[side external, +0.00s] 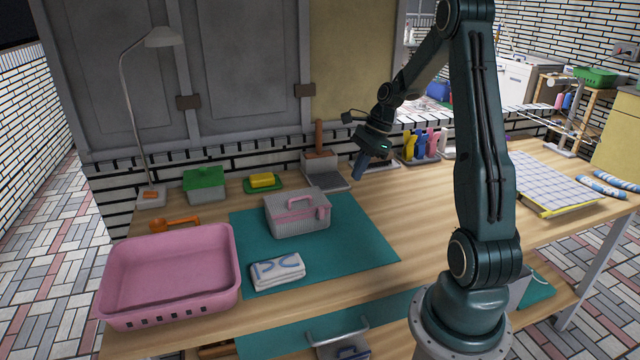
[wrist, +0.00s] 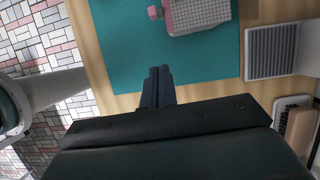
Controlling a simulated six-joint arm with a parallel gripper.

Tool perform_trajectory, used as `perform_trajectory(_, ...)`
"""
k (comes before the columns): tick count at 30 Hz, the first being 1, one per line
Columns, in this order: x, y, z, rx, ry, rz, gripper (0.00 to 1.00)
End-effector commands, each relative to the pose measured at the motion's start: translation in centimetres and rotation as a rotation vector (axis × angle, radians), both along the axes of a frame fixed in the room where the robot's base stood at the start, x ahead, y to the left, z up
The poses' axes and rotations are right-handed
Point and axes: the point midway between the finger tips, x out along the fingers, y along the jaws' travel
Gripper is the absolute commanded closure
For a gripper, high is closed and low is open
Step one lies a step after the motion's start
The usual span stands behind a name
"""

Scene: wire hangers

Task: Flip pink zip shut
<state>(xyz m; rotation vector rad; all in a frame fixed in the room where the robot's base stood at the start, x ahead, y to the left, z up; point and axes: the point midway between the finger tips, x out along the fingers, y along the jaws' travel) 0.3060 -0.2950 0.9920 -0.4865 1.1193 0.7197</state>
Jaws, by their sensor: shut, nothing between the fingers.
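A grey ribbed box (side external: 297,218) stands on the teal mat (side external: 360,240), with its lid looking down. It has a pink handle (side external: 300,200) on top and a small pink fastener (side external: 323,212) at its right end. I cannot tell how far the fastener is turned. In the wrist view the box (wrist: 200,14) is cut off by the top edge, with a pink piece (wrist: 153,12) sticking out to its left. My gripper (side external: 357,177) hangs above and to the right of the box, clear of it. Its fingers (wrist: 158,72) are together and empty.
The mat right of the box is clear.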

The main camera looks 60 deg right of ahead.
Motion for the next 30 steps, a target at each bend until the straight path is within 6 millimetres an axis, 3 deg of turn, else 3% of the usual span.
perform_trajectory(19, 2.3, 2.6, -8.6, 0.003, 0.003, 0.004, 1.00)
perform_trajectory(30, 4.8, 5.2, -8.2, -0.001, 0.000, 0.004, 1.00)
